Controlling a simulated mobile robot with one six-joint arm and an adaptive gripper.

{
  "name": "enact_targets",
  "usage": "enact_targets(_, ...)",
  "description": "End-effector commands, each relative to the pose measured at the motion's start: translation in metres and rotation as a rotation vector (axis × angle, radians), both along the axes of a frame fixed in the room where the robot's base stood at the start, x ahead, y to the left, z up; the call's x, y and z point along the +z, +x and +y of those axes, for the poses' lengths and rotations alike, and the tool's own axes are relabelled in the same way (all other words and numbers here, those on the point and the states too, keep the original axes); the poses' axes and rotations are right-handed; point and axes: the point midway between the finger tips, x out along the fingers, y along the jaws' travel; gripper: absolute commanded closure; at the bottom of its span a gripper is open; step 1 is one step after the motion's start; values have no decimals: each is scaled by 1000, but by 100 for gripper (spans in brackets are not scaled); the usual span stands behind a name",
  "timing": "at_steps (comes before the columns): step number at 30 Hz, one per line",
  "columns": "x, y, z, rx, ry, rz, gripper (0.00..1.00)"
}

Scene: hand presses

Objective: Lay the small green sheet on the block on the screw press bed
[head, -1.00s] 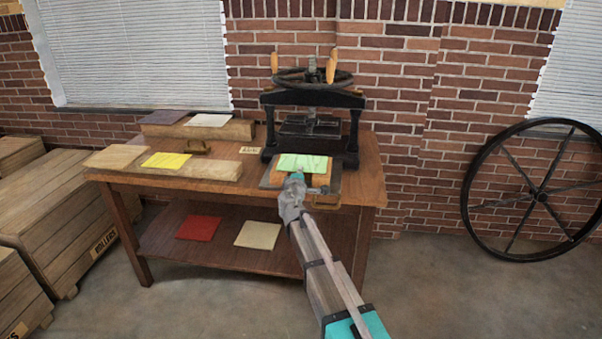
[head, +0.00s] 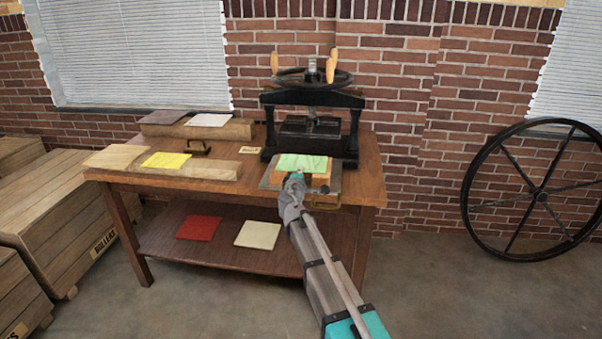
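The small green sheet (head: 303,162) lies flat over the top of the wooden block (head: 320,180) in front of the black screw press (head: 311,110). The block sits on the grey press bed (head: 270,180), which extends out toward me at the table's front. My gripper (head: 297,178) is at the near edge of the sheet and block. My wrist hides its fingers, so I cannot see whether they are open or touch the sheet.
The wooden table (head: 371,165) carries the press. A yellow sheet (head: 166,160) and a white sheet (head: 209,120) lie on boards at left. Red (head: 199,228) and cream sheets (head: 258,235) lie on the lower shelf. A large spoked wheel (head: 540,190) leans at right.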

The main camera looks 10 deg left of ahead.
Motion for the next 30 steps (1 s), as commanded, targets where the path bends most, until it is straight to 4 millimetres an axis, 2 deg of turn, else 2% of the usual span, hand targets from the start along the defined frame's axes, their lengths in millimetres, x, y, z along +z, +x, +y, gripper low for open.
enact_targets(21, -1, 0, 0, 0, 1, 0, 100)
enact_targets(29, -1, 0, 1, 1, 0, 0, 53)
enact_targets(30, -1, 0, 1, 1, 0, 0, 51)
